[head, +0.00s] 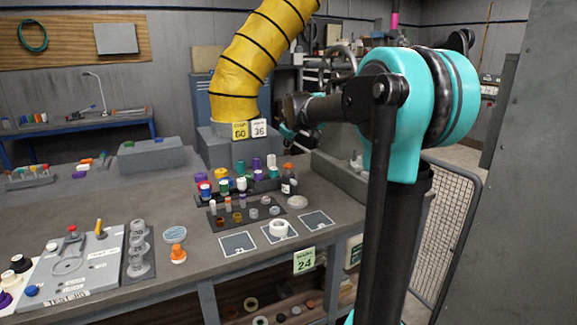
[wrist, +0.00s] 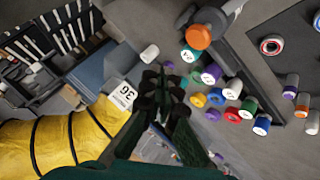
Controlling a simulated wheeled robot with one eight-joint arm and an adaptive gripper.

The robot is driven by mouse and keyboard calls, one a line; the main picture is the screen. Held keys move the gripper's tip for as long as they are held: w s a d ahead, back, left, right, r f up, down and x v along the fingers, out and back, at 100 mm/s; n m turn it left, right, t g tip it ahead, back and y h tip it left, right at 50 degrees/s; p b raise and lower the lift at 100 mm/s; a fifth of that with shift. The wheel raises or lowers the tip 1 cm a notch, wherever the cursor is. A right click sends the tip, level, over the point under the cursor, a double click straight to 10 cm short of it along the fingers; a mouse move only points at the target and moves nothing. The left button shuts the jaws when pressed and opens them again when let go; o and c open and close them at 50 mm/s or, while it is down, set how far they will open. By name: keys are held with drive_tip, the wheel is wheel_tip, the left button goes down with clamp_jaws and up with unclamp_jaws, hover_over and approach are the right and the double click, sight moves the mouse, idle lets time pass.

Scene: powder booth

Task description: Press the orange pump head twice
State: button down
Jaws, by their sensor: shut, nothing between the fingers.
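The orange pump head (head: 288,166) tops a dark bottle (head: 288,185) standing at the back right of the group of small coloured containers on the bench. In the wrist view the orange pump head (wrist: 198,37) shows near the top, seen from above. My gripper (head: 287,132) is above the back of the bench, higher than the pump head and apart from it. In the wrist view my gripper (wrist: 161,78) has its dark fingers together and empty, below and left of the pump head. The arm partly hides the gripper in the head view.
Several coloured containers (wrist: 232,90) stand close to the bottle. A yellow hose (head: 245,60) rises from a grey block behind them. A white roll (head: 279,229) and marked squares (head: 238,244) lie in front. An orange cone-like piece (head: 178,254) stands farther left.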

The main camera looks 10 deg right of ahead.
sight(289, 165)
drive_tip(key=shift+f, duration=2.45)
drive_tip(key=shift+f, duration=0.1)
drive_tip(key=shift+f, duration=0.3)
drive_tip(key=shift+f, duration=1)
idle(0.6)
drive_tip(key=shift+r, duration=1.45)
drive_tip(key=shift+r, duration=2.5)
